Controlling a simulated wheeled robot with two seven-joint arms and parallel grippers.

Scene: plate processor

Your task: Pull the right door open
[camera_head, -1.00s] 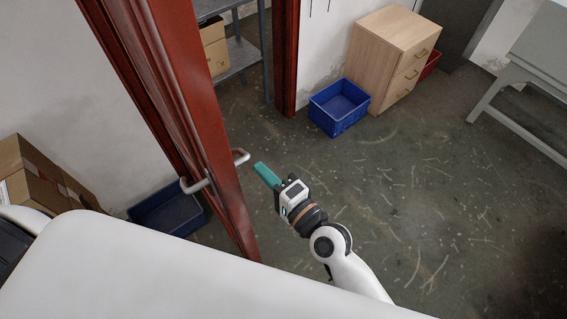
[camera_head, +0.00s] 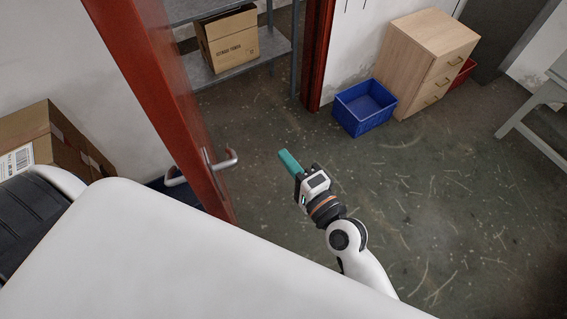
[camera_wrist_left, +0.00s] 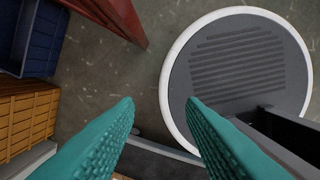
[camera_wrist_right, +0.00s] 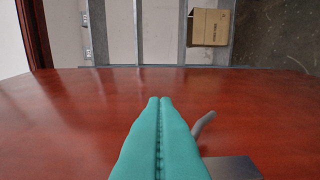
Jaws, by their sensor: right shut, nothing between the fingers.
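The red-brown door (camera_head: 150,80) stands open at the left of the head view, seen almost edge-on. Its silver lever handle (camera_head: 222,160) sticks out to the right near the door's edge. My right gripper (camera_head: 287,158), with teal fingers, is shut and empty, to the right of the handle and apart from it. In the right wrist view the door (camera_wrist_right: 70,110) fills the middle behind the closed fingers, and the handle (camera_wrist_right: 203,124) shows just right of them. My left gripper (camera_wrist_left: 163,105) shows only in the left wrist view, its fingers apart with nothing between them.
A grey shelf (camera_head: 270,45) with a cardboard box (camera_head: 228,40) stands beyond the doorway, beside the red door frame (camera_head: 316,50). A blue bin (camera_head: 364,107) and a wooden drawer unit (camera_head: 425,62) stand at the wall. Floor right of my right arm is clear.

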